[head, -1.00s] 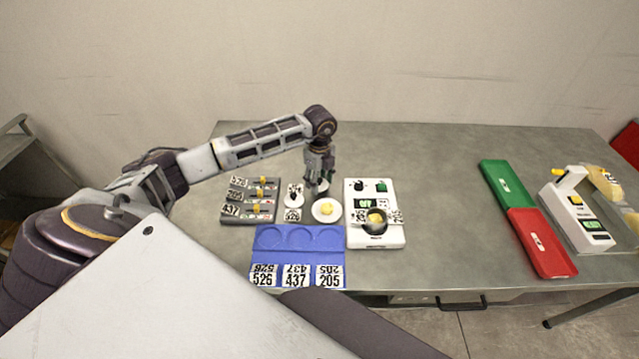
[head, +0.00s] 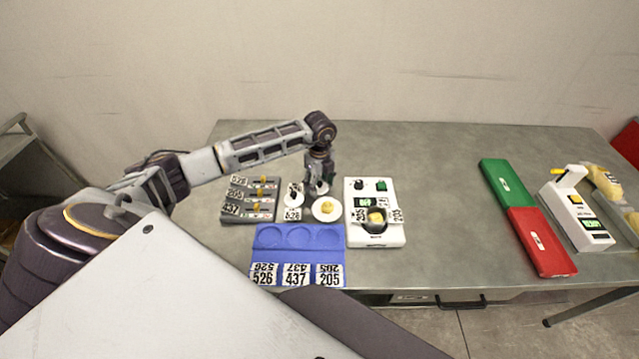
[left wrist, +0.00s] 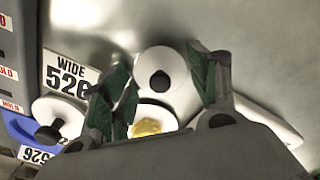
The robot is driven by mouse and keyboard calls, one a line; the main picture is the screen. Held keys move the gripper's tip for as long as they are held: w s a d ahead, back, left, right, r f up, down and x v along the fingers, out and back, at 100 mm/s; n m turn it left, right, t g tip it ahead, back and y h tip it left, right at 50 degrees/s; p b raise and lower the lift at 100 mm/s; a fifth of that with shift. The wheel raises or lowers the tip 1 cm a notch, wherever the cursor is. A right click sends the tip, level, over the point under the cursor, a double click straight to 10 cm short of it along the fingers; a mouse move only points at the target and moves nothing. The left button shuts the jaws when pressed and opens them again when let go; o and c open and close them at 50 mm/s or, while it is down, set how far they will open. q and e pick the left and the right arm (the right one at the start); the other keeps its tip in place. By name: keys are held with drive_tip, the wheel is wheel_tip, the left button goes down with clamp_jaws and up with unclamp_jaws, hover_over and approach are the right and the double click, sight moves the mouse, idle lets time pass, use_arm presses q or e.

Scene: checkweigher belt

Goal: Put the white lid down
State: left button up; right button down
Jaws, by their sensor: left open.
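A white round lid with a black knob (left wrist: 158,72) lies flat behind a white dish (head: 319,216) that holds a yellow piece (head: 327,208). In the head view the lid (head: 322,189) is mostly hidden under my left gripper (head: 320,183). In the left wrist view the green-padded fingers of the left gripper (left wrist: 162,86) stand open on either side of the lid, apart from its knob. A second white round lid with a black knob (left wrist: 50,112) lies to the left, by a 526 label (left wrist: 68,82). My right gripper is not in view.
A blue tray (head: 257,240) with round hollows and number cards is in front. A grey panel (head: 228,210) is at left, a white weighing device (head: 392,237) at right. Green (head: 506,184) and red (head: 541,243) trays lie further right. The back of the table is clear.

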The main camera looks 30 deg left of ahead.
sight(320, 183)
use_arm(q)
drive_tip(key=shift+r, duration=0.15)
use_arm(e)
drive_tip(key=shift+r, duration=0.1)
use_arm(q)
drive_tip(key=shift+r, duration=0.6)
wheel_tip(320, 183, up, 5)
drive_tip(key=shift+f+b, duration=0.2)
drive_tip(key=shift+b, duration=0.1)
wheel_tip(320, 183, up, 6)
drive_tip(key=shift+b, duration=0.3)
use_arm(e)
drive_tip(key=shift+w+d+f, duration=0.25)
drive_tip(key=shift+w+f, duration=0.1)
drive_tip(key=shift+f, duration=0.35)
use_arm(q)
drive_tip(key=shift+r, duration=0.1)
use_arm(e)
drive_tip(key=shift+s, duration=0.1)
